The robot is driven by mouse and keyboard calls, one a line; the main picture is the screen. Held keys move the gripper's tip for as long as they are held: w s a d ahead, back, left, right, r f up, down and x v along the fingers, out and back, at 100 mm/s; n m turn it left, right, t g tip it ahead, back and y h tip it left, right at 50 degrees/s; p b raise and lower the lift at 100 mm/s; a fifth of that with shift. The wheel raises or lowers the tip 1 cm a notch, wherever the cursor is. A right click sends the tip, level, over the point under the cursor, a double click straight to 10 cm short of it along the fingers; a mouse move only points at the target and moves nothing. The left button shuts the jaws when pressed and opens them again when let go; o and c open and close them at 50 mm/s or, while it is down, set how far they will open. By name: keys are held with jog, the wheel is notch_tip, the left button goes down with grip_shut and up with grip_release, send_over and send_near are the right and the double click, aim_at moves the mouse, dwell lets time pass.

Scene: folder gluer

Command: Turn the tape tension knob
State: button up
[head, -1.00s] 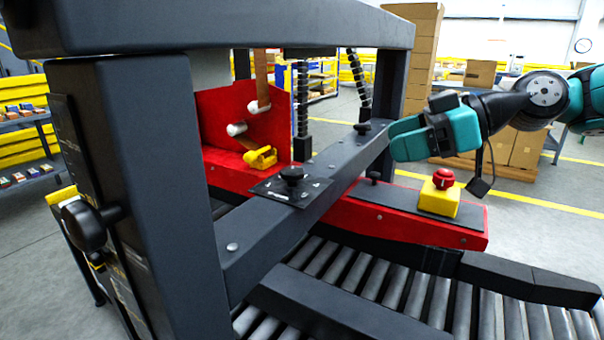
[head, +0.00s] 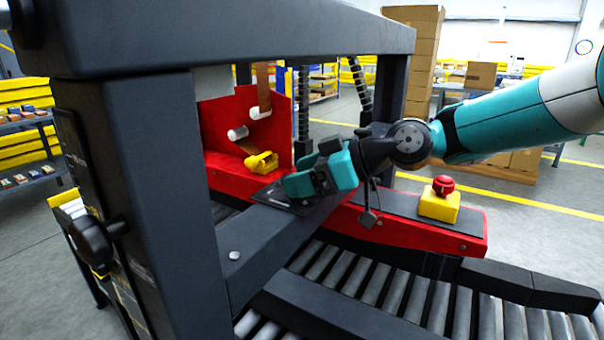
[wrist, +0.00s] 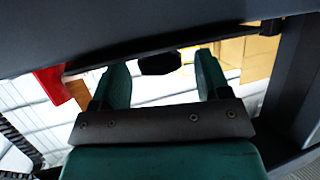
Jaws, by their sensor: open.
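The knob on the crossbar, a small black one on a dark marked plate (head: 270,196), is hidden behind my gripper (head: 288,186) in the head view. In the wrist view a black knob (wrist: 160,64) shows between and just beyond the two green fingers of my gripper (wrist: 163,72). The fingers are open, with a gap on each side of the knob and no visible contact. How far the knob lies beyond the fingertips I cannot tell.
A larger black knob (head: 92,242) sits on the left post. The dark crossbar (head: 262,236) runs below my gripper. A red emergency button (head: 443,185) stands on a yellow box at right. A yellow clip (head: 262,162) is near the red panel (head: 215,120). Rollers (head: 345,265) lie below.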

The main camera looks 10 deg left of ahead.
jog(key=c, duration=0.9)
jog(key=m+t+b, duration=0.1)
jog(key=b, duration=0.1)
jog(key=m+t+b, duration=0.1)
jog(key=shift+s+a+f+b, duration=0.1)
jog(key=shift+s+f+b, duration=0.2)
jog(key=shift+f+b, duration=0.05)
jog(key=shift+r+m+t+h+b, duration=0.15)
jog(key=shift+m+t+h+b, duration=0.15)
jog(key=shift+m+t, duration=0.5)
jog(key=shift+r+m+t+h+b, duration=0.15)
jog(key=shift+m+t+h+b, duration=0.15)
jog(key=shift+m+t, duration=0.45)
jog(key=o, duration=0.9)
jog(key=v, duration=1.7)
jog(key=shift+s+b, duration=0.2)
jog(key=shift+b, duration=0.1)
jog(key=shift+r, duration=0.15)
